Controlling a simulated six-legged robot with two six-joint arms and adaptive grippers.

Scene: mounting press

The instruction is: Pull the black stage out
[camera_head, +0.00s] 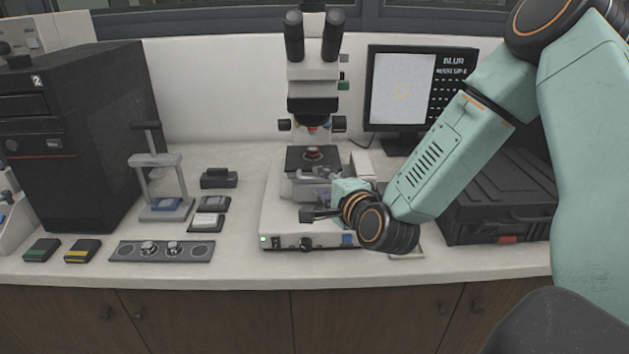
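The microscope (312,92) stands at the middle of the bench on a white base. A flat black stage (300,162) sits below its lenses, with a small round dark and reddish piece on top. My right gripper (313,203) reaches in from the right, low in front of the microscope column and just below the black stage. Its dark fingers point left over the white base. Whether they touch any part of the stage, and how far apart they are, I cannot tell. The gripper and wrist hide part of the base. My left gripper is not in view.
A small hand press (157,162) stands left, with several small blocks and a grey plate with knobs (162,251). A black cabinet (80,130) fills the far left. A monitor (405,88) and a black case (497,198) stand right. The bench's front edge is clear.

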